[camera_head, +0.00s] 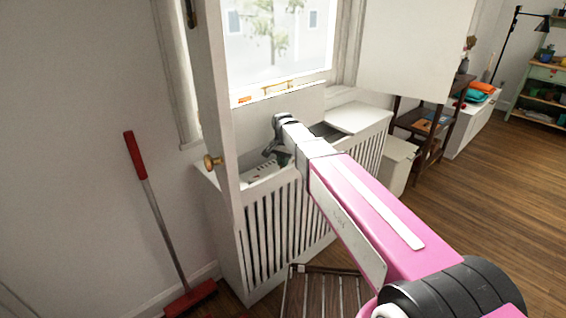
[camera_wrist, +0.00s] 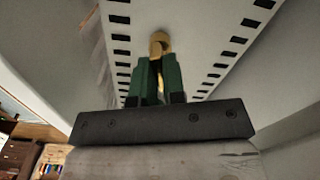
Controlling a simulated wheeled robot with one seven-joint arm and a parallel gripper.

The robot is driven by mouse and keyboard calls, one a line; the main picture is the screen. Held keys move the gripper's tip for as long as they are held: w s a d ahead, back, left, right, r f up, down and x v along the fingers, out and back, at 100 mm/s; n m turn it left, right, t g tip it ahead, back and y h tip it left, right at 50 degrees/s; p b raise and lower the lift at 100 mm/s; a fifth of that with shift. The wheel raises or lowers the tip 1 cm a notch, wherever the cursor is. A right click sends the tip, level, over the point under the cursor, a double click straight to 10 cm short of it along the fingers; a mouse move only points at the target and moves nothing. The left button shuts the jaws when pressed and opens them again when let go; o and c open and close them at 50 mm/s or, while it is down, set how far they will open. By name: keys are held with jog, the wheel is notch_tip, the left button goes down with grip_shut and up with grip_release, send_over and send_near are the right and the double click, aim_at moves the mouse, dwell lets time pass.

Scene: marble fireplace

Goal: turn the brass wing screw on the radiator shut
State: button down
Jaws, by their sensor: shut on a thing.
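The brass wing screw (camera_wrist: 159,41) shows in the wrist view at the tips of my gripper (camera_wrist: 158,66). The green fingers are shut on it, and a strip of brass shows between them. Behind it runs the pale radiator (camera_wrist: 205,62) with rows of dark slots. In the head view my gripper (camera_head: 271,151) reaches down into the open top of the white slatted cover. A slotted part of the radiator (camera_head: 259,171) shows beneath it. The screw is hidden there, and its turn angle cannot be told.
The slatted radiator cover (camera_head: 290,222) stands under the window, with a white panel (camera_head: 358,117) at its right end. A white door edge with a brass knob (camera_head: 211,162) stands close left of the gripper. A red broom (camera_head: 160,212) leans on the left wall. Open wooden floor lies right.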

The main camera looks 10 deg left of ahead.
jog(key=shift+m, duration=1.9)
jog(key=c, duration=1.2)
grip_release()
jog(key=shift+r, duration=0.1)
notch_tip(320, 180, up, 11)
jog(key=shift+f, duration=0.2)
